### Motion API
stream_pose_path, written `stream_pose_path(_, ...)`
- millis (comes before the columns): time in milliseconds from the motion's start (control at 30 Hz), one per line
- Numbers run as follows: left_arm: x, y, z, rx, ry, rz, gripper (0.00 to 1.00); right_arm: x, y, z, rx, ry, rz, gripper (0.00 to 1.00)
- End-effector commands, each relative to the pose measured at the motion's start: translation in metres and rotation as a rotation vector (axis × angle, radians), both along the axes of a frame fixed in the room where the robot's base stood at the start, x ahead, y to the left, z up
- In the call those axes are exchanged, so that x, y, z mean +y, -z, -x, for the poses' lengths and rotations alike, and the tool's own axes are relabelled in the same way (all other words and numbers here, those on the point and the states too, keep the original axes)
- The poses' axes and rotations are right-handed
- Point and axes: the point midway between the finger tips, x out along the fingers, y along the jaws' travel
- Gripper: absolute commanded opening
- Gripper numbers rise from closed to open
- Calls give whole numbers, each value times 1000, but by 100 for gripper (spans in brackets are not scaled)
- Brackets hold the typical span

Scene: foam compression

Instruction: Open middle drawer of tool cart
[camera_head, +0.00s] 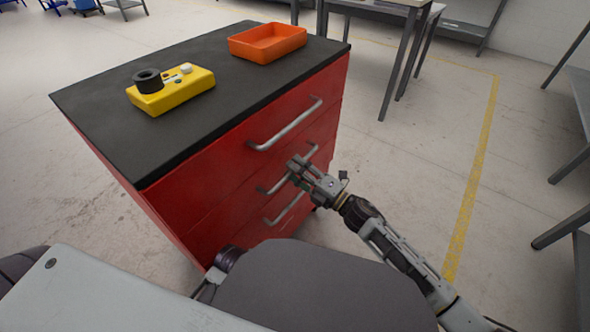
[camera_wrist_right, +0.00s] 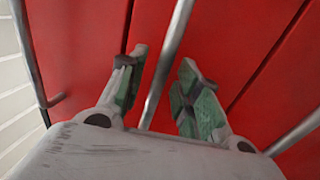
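The red tool cart (camera_head: 165,205) has a dark top and stacked drawers with metal bar handles. Its middle drawer (camera_head: 243,199) looks flush with the front; it also shows in the right wrist view (camera_wrist_right: 218,48). My right gripper (camera_head: 296,166) is at the middle drawer's handle (camera_head: 265,191) and hides its centre. In the right wrist view the right gripper (camera_wrist_right: 158,92) is open. The handle (camera_wrist_right: 171,50) passes between its two fingers, with small gaps on both sides. My left gripper is not in view.
The top drawer's handle (camera_head: 286,125) is above my right gripper and the lower handle (camera_head: 284,208) below it. An orange tray (camera_head: 251,53) and a yellow device (camera_head: 178,94) rest on the cart. A table (camera_head: 408,58) stands behind. Floor right of the cart is clear.

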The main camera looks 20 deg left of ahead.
Motion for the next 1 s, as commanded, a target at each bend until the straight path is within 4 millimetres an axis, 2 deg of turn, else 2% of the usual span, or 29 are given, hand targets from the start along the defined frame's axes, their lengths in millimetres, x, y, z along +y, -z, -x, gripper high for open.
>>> stream_pose_path(433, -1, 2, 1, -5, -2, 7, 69, 6, -1, -3, 0, 1, 1, 33)
stream_pose_path(467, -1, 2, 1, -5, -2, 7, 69, 6, -1, -3, 0, 1, 1, 32)
stream_pose_path(700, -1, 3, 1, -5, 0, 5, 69, 6, -1, -3, 0, 1, 1, 1)
stream_pose_path(1000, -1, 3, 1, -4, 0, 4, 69, 6, -1, -3, 1, 1, 2, 0)
